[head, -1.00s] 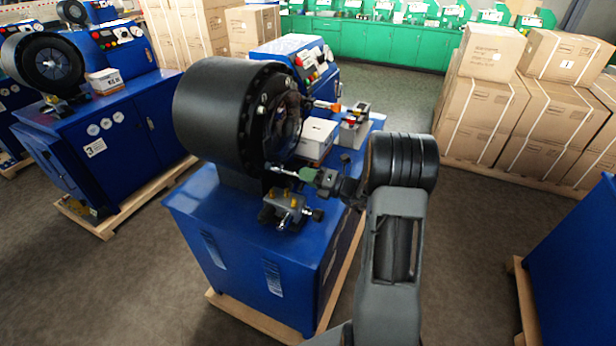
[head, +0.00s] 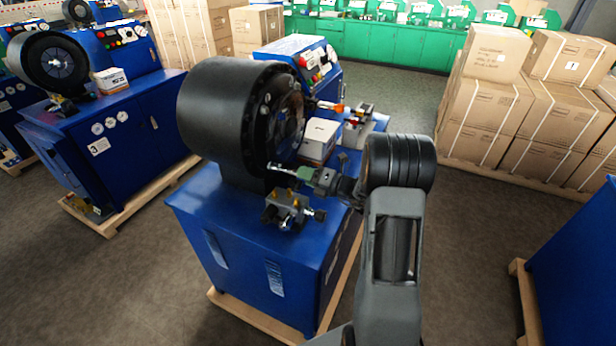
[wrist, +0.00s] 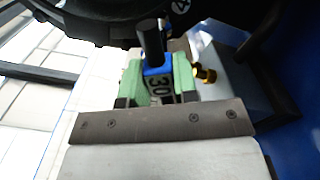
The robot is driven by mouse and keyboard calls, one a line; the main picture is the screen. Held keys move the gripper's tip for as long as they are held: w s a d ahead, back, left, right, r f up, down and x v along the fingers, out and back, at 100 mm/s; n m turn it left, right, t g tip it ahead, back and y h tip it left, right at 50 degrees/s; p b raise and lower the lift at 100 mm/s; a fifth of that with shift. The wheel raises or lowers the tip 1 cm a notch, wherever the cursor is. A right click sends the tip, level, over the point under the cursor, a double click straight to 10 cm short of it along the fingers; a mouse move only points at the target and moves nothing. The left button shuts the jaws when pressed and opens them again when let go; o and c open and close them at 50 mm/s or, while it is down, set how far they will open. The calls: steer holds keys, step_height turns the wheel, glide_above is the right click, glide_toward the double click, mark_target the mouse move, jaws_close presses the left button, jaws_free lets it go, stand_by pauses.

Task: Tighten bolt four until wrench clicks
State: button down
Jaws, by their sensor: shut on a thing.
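The blue crimper (head: 250,235) carries a thick black ring head (head: 222,118) with bolts on its right-facing side; I cannot tell which is bolt four. My gripper (head: 308,174) is at the lower right of that face, shut on a wrench (head: 283,171). The wrench's silver end points left at the ring's lower edge; whether it sits on a bolt cannot be made out. In the wrist view, the green fingers (wrist: 130,82) grip the wrench's blue block (wrist: 158,78), marked 30, and its dark shaft (wrist: 151,40) reaches up towards the black ring.
A small metal fixture (head: 287,208) sits on the crimper's top just below my gripper. A white box (head: 319,140) and an orange-tipped tool (head: 330,106) are behind it. Stacked cartons (head: 485,105) stand at right, another blue machine (head: 575,265) at lower right. Floor between is clear.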

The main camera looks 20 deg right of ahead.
steer(key=shift+w+a, duration=0.15)
steer(key=shift+m+p, duration=2.4)
steer(key=shift+p, duration=0.85)
steer(key=shift+m, duration=0.3)
stand_by(0.6)
steer(key=shift+m, duration=0.9)
steer(key=shift+v, duration=2.2)
